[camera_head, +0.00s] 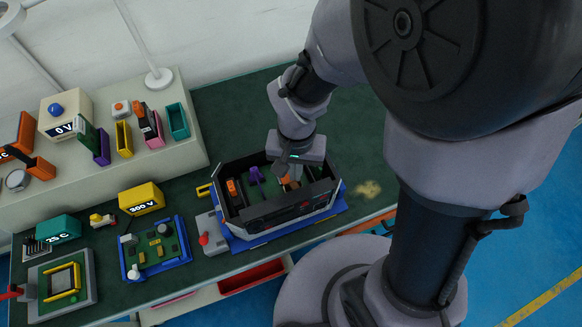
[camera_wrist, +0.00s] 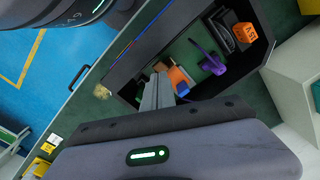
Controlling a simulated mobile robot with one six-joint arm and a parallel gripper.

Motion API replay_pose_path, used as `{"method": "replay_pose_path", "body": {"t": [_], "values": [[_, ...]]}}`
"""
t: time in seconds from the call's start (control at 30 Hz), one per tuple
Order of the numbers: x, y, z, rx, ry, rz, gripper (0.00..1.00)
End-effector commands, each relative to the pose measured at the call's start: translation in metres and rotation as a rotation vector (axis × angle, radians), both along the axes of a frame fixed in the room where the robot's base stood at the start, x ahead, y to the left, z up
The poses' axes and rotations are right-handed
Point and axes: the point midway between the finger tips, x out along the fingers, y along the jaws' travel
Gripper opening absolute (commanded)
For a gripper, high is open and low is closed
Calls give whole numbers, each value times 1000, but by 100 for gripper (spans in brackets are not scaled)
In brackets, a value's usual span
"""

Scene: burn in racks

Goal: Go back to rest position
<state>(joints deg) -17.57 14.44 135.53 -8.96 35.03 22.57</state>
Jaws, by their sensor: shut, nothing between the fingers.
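My gripper (camera_head: 290,176) is over the open black rack box (camera_head: 285,211) on the green bench, with its fingertips reaching down toward the right part of the box. In the wrist view my gripper (camera_wrist: 158,92) is shut, its fingers together and empty. Inside the box are an orange block (camera_wrist: 178,79), a purple piece (camera_wrist: 212,64) and an orange labelled block (camera_wrist: 243,33). The purple piece (camera_head: 256,174) and an orange piece (camera_head: 232,187) also show in the head view. Whether the fingertips touch anything in the box cannot be told.
The box sits on a blue base (camera_head: 238,243). Left of it are a blue circuit board fixture (camera_head: 160,252), a yellow 300 V block (camera_head: 141,199) and a teal block (camera_head: 57,229). A beige shelf (camera_head: 185,170) with several small parts stands behind. The bench right of the box is mostly clear.

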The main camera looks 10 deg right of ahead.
Motion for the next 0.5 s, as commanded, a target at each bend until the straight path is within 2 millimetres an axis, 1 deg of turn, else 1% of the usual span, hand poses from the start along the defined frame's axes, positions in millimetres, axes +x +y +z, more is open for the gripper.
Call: {"method": "replay_pose_path", "body": {"t": [0.2,0.27,0.37,0.4,0.47,0.5], "values": [[1,0,1,2,-5,-1,0],[2,-3,8,13,-27,-11,0],[2,-17,44,61,-121,-52,0],[-3,-25,62,87,-175,-71,0],[-14,-35,86,122,-252,-96,0],[-23,-41,99,142,-301,-109,0]]}}
